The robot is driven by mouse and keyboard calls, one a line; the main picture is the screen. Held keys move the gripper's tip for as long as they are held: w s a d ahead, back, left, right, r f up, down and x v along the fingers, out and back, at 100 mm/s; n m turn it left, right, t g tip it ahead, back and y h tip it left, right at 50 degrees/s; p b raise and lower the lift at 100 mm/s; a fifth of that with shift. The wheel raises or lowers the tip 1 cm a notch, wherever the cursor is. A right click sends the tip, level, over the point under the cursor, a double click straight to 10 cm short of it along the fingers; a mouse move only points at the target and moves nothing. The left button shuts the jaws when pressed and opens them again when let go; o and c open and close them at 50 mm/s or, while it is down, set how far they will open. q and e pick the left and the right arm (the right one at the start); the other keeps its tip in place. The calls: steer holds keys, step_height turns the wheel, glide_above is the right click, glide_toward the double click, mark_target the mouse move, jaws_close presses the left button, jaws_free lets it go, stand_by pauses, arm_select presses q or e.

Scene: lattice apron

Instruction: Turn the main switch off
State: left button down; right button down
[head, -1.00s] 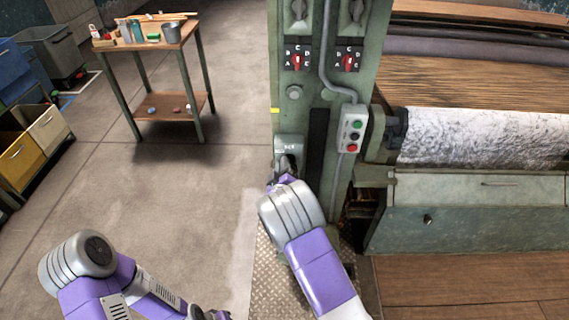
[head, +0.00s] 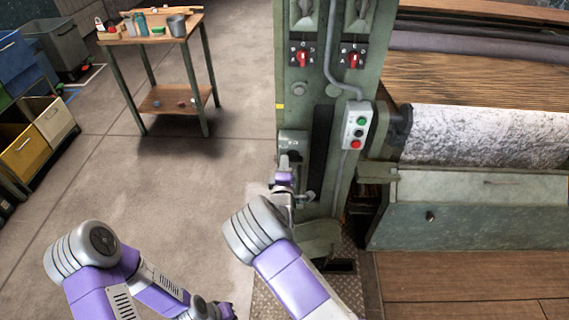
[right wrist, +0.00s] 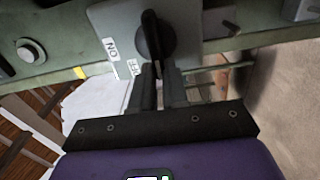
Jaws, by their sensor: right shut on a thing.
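The main switch is a black handle on a round black hub (right wrist: 152,38), set on a grey plate (right wrist: 108,18) of the green machine post. In the right wrist view, a label reading ON upside down (right wrist: 112,47) sits beside the hub. My right gripper (right wrist: 158,72) is shut on the handle. In the head view, the right gripper (head: 288,164) is at the grey switch box (head: 293,138) low on the post and covers most of the handle. My left gripper (head: 222,308) is at the bottom edge, away from the switch; its fingers are not clear.
Above the switch are two red selector knobs (head: 302,59) and a push-button box (head: 357,126). A lever (head: 310,195) sits close right of my right gripper. The loom roller (head: 480,134) is at right. A small table (head: 150,33) stands back left; open floor lies between.

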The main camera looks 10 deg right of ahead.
stand_by(0.5)
steer(key=c, duration=1.1)
jaws_free()
steer(key=shift+c, duration=0.2)
steer(key=p+v, duration=0.1)
steer(key=v, duration=0.6)
steer(key=shift+s, duration=0.3)
steer(key=shift+a, duration=0.1)
